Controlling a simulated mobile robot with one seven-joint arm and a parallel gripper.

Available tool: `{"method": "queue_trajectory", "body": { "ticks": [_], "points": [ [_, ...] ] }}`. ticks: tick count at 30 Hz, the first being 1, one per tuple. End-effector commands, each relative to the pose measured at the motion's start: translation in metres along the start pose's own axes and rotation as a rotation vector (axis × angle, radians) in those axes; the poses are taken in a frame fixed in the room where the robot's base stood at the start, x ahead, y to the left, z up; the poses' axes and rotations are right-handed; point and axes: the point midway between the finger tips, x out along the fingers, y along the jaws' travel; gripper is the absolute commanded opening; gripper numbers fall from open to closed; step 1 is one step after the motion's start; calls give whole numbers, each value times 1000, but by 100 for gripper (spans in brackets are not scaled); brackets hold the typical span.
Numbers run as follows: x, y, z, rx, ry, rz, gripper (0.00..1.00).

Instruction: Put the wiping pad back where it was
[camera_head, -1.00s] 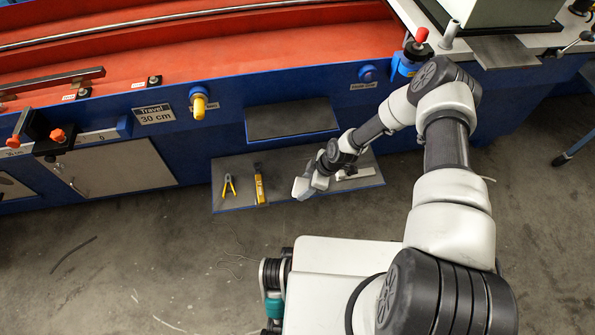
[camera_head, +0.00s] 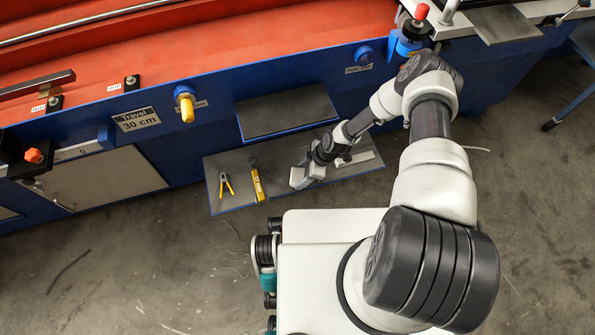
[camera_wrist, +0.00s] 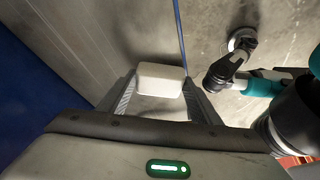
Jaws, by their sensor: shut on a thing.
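The wiping pad appears as a white, rounded block (camera_wrist: 161,80) in the wrist view. It is held between the two fingertips of my gripper (camera_wrist: 160,96), which is shut on it. In the head view my gripper (camera_head: 299,178) is over the low grey shelf (camera_head: 232,202), right of the yellow tool. The pad cannot be told apart from the gripper there. Whether the pad touches the shelf is not clear.
Yellow-handled pliers (camera_head: 226,185) and a yellow tool (camera_head: 257,185) lie on the low shelf. A pale flat thing (camera_head: 358,158) lies at its right, partly behind my arm. A higher dark shelf (camera_head: 285,115) is above. A yellow knob (camera_head: 186,106) sticks out nearby.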

Motion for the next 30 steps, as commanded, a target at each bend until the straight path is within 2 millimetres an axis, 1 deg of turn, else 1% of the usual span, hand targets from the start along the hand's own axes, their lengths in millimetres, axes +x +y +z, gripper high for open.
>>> {"method": "queue_trajectory", "body": {
  "ticks": [8, 12, 13, 15, 16, 25, 28, 30],
  "points": [
    [0, -1, 2, 0, 0, 0, 37],
    [4, -1, 4, 1, 0, -1, 37],
    [3, -1, 3, 0, 0, 0, 63],
    [3, -1, 3, 0, 0, -1, 75],
    [3, -1, 3, 0, 0, 0, 77],
    [1, -1, 2, -1, 0, 0, 77],
    [-10, 0, 2, 0, -1, 0, 77],
    [-22, 0, 2, 1, -1, 1, 77]
  ]
}}
